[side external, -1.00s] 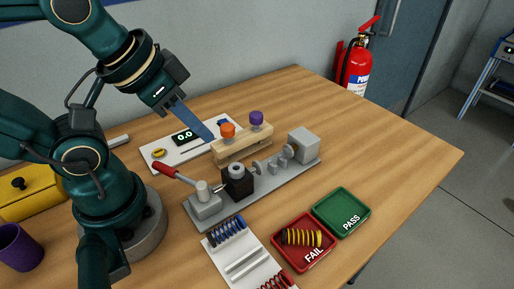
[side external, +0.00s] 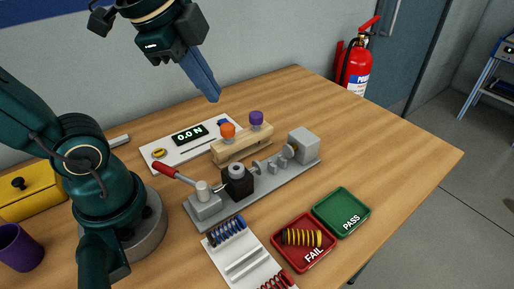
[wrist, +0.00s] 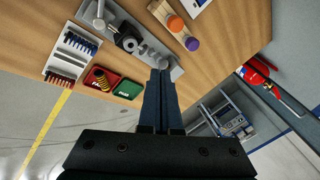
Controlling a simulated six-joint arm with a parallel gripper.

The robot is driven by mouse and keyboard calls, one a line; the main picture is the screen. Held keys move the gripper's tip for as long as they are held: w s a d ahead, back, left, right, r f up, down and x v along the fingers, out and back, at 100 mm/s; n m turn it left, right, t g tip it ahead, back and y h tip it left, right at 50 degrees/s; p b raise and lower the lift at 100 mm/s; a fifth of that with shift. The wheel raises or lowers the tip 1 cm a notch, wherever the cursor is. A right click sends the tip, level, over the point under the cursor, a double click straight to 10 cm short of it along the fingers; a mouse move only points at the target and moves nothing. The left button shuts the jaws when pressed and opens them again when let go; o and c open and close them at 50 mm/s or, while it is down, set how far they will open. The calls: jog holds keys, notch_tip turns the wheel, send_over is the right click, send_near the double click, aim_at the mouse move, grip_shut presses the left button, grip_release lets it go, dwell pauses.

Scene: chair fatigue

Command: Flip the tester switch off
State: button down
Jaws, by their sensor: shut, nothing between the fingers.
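The tester panel (side external: 172,158) is a flat white board behind the metal rig. Its lit display (side external: 189,135) reads 0.0 N. A yellow round part (side external: 158,153) sits at its left end and a small blue part (side external: 222,122) at its right end. I cannot tell which part is the switch, or its position. My gripper (side external: 215,98) is shut and empty, raised above and behind the panel's right end, apart from it. In the wrist view the closed fingers (wrist: 160,76) show with nothing between them.
A grey rig (side external: 265,188) with a red-handled lever (side external: 172,173) stands in front. A wooden block (side external: 240,146) holds orange and purple knobs. A red FAIL tray (side external: 283,258) holds a yellow-black spring; the green PASS tray (side external: 341,212) is empty. The table's right side is clear.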

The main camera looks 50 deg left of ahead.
jog(key=w+a+r+m+g+y, duration=0.1)
jog(key=w+a+m+g, duration=0.2)
jog(key=w+a+m, duration=0.55)
jog(key=w+a+f+g, duration=0.2)
jog(key=w+a+f, duration=0.1)
jog(key=a+f, duration=0.3)
jog(key=shift+a+n, duration=0.35)
jog(key=shift+a, duration=0.45)
jog(key=shift+f, duration=0.1)
jog(key=f, duration=0.4)
jog(key=a+f, duration=0.1)
jog(key=f, duration=0.8)
jog(key=shift+a+f, duration=0.3)
jog(key=shift+f, duration=0.1)
